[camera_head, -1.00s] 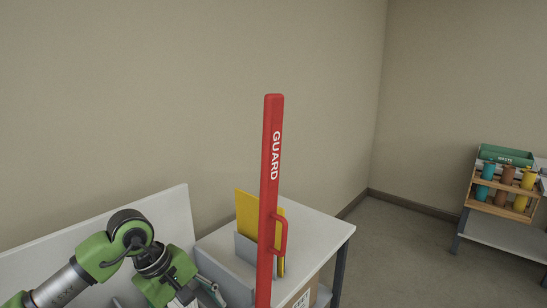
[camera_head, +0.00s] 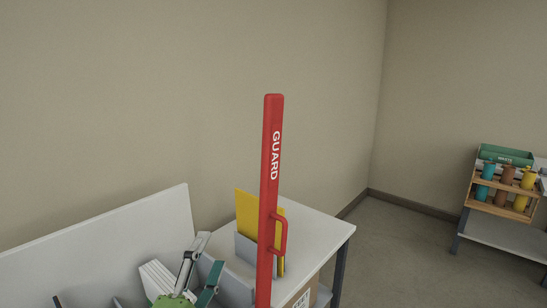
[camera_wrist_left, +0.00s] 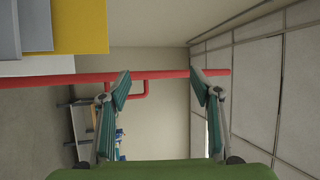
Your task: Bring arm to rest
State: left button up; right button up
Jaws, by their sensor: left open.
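My left gripper (camera_head: 203,262) is at the bottom of the head view, its two fingers pointing up and spread apart. In the left wrist view the open fingers (camera_wrist_left: 162,84) are empty, with the red bar crossing between and behind their tips. I cannot tell how near the bar is. Most of my left arm is out of the head view. My right gripper is in neither view.
A red upright guard (camera_head: 271,160) with a handle stands before a white table (camera_head: 322,232). Yellow sheets (camera_head: 246,216) stand in a grey holder. White slabs (camera_head: 155,279) stand left of my fingers.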

pick_arm(q)
jog(key=s+a+f+n+g+y, duration=0.25)
jog(key=s+f+n+g, duration=0.2)
jog(key=f, duration=0.35)
jog(key=s+a+f+n+g+y, duration=0.1)
jog(key=s+a+f+n+g, duration=0.3)
jog(key=f, duration=0.5)
jog(key=s+a+f+n+g+y, duration=0.2)
jog(key=s+f+n, duration=0.35)
jog(key=f, duration=0.25)
jog(key=s+d+f+n+g+h, duration=0.1)
jog(key=s+f+n+g, duration=0.2)
jog(key=s, duration=0.4)
jog(key=s+f+g, duration=0.3)
jog(key=s+f, duration=0.2)
jog(key=s, duration=0.3)
notch_tip(320, 180, down, 26)
jog(key=s+g, duration=0.2)
jog(key=s+a+f, duration=0.3)
jog(key=s+f, duration=1.2)
jog(key=s, duration=0.1)
jog(key=shift+s+f+m+g, duration=0.3)
jog(key=shift+s+f+g, duration=0.05)
jog(key=shift+s, duration=0.05)
